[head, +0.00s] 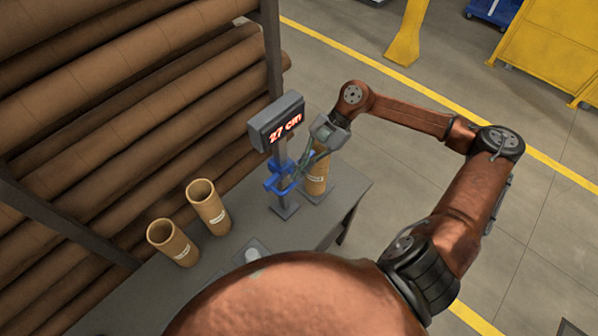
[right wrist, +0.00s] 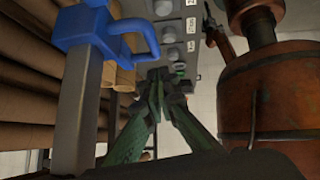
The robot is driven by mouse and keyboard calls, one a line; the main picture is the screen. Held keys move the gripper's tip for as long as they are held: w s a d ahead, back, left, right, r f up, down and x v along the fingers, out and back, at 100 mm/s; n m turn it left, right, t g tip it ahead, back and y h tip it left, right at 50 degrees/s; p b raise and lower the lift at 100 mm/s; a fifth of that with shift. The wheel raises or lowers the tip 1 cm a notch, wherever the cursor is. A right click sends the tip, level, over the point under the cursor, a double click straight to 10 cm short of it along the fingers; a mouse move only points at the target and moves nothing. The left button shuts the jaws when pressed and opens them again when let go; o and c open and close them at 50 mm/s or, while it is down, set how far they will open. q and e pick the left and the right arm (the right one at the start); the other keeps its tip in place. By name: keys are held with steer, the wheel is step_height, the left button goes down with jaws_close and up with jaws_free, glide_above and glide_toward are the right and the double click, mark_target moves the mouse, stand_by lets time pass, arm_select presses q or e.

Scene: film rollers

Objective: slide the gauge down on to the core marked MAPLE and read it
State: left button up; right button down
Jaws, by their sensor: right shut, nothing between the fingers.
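The gauge is a grey post on a flat base, with a display (head: 277,121) at its top reading 27 cm in red. A blue slider (head: 276,184) sits on the post; in the right wrist view the slider (right wrist: 88,28) and its handle are large at upper left. A brown cardboard core (head: 318,178) stands upright beside the post; its label is too small to read. My right gripper (head: 290,184) is shut and empty beside the slider, its green fingers (right wrist: 160,78) together. The gripper partly hides the core, and I cannot tell whether the slider touches it. My left gripper is out of view.
Two more labelled cores stand on the grey table (head: 335,200), one (head: 208,207) nearer the gauge, one (head: 173,242) further left. Their labels are unreadable. A rack of long brown rolls (head: 130,110) rises behind. Yellow equipment (head: 550,50) stands far right.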

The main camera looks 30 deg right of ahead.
steer(key=b+v, duration=0.2)
steer(key=v, duration=0.8)
steer(key=shift+r, duration=0.2)
